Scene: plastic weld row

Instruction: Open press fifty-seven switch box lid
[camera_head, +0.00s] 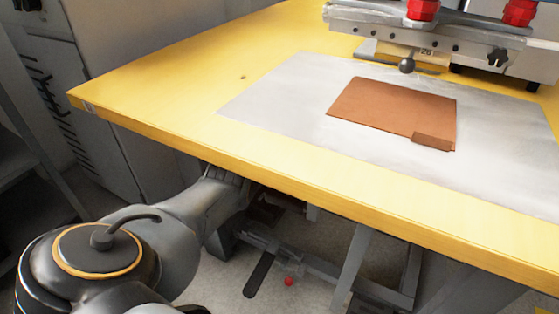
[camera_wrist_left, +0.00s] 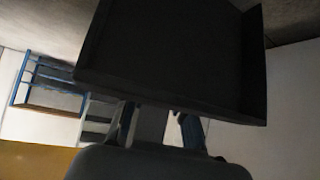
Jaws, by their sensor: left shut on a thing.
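In the left wrist view a dark, shallow box-shaped panel (camera_wrist_left: 165,50) with raised side edges fills the upper middle; it looks like the switch box or its lid, but I cannot tell its parts apart. My left gripper (camera_wrist_left: 160,130) is just below it, its fingers shut on a grey strip that runs up to the dark panel. In the head view my left arm reaches under the yellow table's front edge, and the gripper itself is hidden there. My right gripper is in neither view.
The yellow table (camera_head: 150,80) overhangs my left arm. On it lie a grey plate (camera_head: 260,105) and a brown sheet (camera_head: 390,105), below the press head (camera_head: 440,40). Table legs and a pedal bar (camera_head: 260,272) are underneath. A blue rack (camera_wrist_left: 50,75) shows in the wrist view.

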